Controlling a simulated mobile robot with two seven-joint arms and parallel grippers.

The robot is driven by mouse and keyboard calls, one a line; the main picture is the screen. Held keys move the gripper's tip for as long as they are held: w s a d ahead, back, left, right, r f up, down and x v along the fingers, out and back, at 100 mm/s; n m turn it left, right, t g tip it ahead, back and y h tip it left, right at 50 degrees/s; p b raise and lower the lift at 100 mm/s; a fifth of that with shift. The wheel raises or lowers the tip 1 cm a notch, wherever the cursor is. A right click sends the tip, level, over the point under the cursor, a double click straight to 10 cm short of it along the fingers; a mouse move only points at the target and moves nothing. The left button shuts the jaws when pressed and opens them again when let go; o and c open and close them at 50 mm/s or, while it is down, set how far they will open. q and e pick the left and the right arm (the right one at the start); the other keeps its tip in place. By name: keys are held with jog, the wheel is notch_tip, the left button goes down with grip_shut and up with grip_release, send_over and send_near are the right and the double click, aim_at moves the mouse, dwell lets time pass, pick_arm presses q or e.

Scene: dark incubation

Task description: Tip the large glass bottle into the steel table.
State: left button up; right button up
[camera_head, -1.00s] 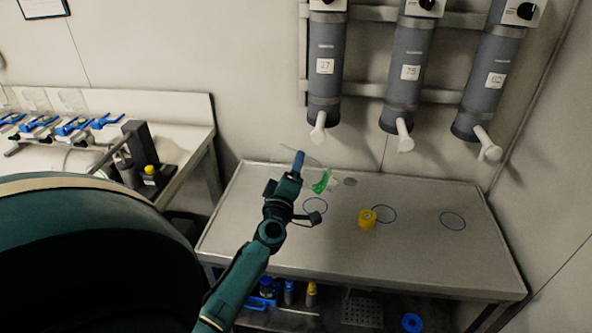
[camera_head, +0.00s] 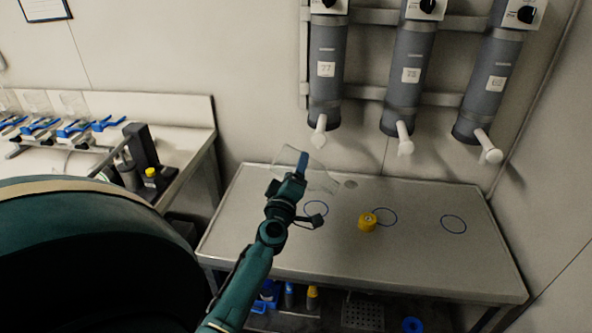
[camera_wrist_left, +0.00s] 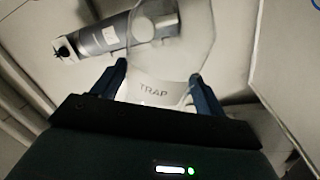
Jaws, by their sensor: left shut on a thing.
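The large glass bottle (camera_head: 322,179) is clear and hard to make out. It is tilted above the back left of the steel table (camera_head: 290,247), near a small round drain (camera_head: 350,183). I see no coloured liquid in it. My left gripper (camera_head: 300,165) is shut on the bottle. In the left wrist view, the bottle (camera_wrist_left: 185,50) sits between the fingers of my left gripper (camera_wrist_left: 160,88), with a white band reading TRAP (camera_wrist_left: 154,88). My right gripper is not in view.
Grey cylinders with white spouts (camera_head: 404,138) hang on the wall above. A side bench (camera_head: 185,150) stands at left.

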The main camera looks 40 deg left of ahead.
pick_arm(q)
jog(key=b, duration=0.1)
jog(key=f+n+b, duration=0.1)
jog(key=a+f+n+b, duration=0.1)
jog(key=shift+s+f, duration=0.15)
jog(key=shift+s, duration=0.1)
jog(key=shift+s+f+n+y+b, duration=0.1)
jog(key=shift+f+n+y+b, duration=0.15)
jog(key=shift+n+y, duration=0.2)
jog(key=shift+a+n, duration=0.15)
jog(key=shift+n, duration=0.1)
jog(key=shift+r, duration=0.1)
jog(key=f+n+b, duration=0.2)
jog(key=n+b, duration=0.1)
jog(key=f+n+y+b, duration=0.1)
jog(key=f+b, duration=0.1)
jog(key=shift+s+a+f+n+g, duration=0.1)
jog(key=shift+s+a+n+g, duration=0.2)
jog(key=shift+n, duration=0.1)
